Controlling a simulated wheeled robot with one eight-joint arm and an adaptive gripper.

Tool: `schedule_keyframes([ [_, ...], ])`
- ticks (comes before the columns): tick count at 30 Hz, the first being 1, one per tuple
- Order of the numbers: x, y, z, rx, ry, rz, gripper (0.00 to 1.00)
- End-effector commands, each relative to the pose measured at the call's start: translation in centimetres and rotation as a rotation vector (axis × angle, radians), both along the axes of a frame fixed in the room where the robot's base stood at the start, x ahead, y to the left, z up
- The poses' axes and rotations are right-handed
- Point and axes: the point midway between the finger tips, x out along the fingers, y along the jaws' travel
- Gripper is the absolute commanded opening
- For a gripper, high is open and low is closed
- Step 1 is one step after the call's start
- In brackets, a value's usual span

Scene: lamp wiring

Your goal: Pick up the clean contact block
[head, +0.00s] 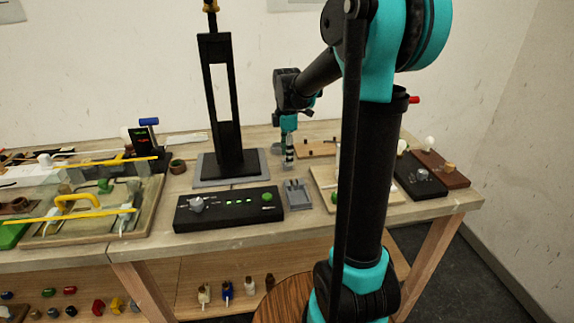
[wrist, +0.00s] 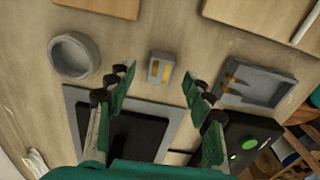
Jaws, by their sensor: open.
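My gripper (wrist: 157,83) is open. Its two green fingers are apart on either side of the block in the picture, with nothing held between them. In the head view my gripper (head: 289,152) points down over the table, right of the black stand. I cannot make out the block clearly there. The wrist view does not show how far the fingertips are above it.
A grey tray (wrist: 232,95) with a gold piece is right of the block; it also shows in the head view (head: 298,194). A grey round dish (wrist: 53,55) is at left. The tall black stand (head: 219,90) and black control box (head: 228,210) are close by.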

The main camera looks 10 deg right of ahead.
Motion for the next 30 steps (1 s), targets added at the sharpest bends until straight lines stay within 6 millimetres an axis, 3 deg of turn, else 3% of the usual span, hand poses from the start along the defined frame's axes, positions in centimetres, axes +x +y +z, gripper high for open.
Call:
schedule_keyframes([
  [6,0.0,0.0,-2.0,0.0,0.0,0.0,0.52],
  [13,0.0,0.0,-2.1,0.0,0.0,0.0,0.52],
  [26,0.0,0.0,-2.1,0.0,0.0,0.0,0.0],
  [30,0.0,0.0,-2.1,0.0,0.0,0.0,0.0],
])
